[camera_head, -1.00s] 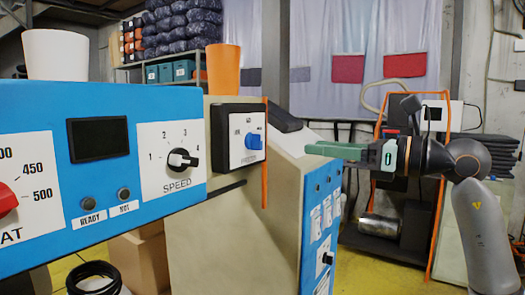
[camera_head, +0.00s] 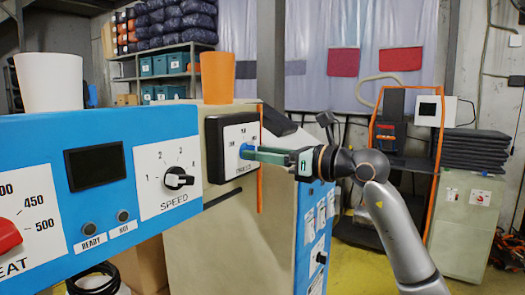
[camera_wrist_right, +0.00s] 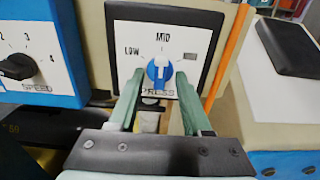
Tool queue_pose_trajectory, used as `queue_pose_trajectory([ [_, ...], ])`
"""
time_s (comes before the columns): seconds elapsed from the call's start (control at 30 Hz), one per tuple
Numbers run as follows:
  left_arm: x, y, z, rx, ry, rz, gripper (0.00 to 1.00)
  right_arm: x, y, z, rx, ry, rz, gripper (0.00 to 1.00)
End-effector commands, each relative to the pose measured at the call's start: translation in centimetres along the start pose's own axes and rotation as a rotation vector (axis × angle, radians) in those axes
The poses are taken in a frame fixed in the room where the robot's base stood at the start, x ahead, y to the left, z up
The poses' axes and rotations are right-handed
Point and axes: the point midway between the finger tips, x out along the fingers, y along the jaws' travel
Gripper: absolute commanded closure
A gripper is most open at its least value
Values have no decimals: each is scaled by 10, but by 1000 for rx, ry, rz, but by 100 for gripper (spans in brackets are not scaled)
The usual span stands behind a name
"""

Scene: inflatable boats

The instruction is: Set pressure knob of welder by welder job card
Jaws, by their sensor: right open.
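The blue pressure knob (camera_wrist_right: 160,73) sits on a white dial plate in a black frame (camera_wrist_right: 210,17), with LOW, MID and a third mark too blurred to read. Its white pointer stands roughly upright, toward MID. In the head view the knob (camera_head: 246,148) is partly behind my right gripper (camera_head: 251,154). My right gripper (camera_wrist_right: 160,80) is open, its two green fingers reaching to the left and right of the knob. I cannot tell whether they touch it. The welder's blue panel (camera_head: 20,150) is at left. I cannot make out a job card.
The black SPEED knob (camera_head: 178,178) and red heat knob (camera_head: 8,235) are on the blue panel. An orange cup (camera_head: 217,77) and a white cup (camera_head: 52,82) stand on top of the machine. An orange strip (camera_wrist_right: 228,55) runs just right of the dial.

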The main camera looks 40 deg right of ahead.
Motion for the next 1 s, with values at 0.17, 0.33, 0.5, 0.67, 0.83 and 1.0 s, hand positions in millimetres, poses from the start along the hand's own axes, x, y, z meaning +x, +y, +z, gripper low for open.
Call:
queue_pose_trajectory([
  [0.17, 0, 1, 0, -2, 0, 1, 50, 0, 0, 0, 0, 0, 0, 51],
  [0.33, 0, 1, 0, -2, -2, 2, 50, 0, 0, 0, 1, 0, 0, 69],
  [0.5, 0, 2, -1, -2, 0, 4, 50, 0, 0, 0, 1, 0, 0, 88],
  [0.67, -1, 3, -2, -2, 2, 5, 50, 0, 0, 0, 1, 1, 0, 100],
  [0.83, -1, 3, -3, -2, 2, 6, 50, 0, 0, 0, 1, 1, 0, 100],
  [1.0, -1, 3, -3, -2, 2, 6, 50, 0, 0, -1, 0, 1, 0, 100],
])
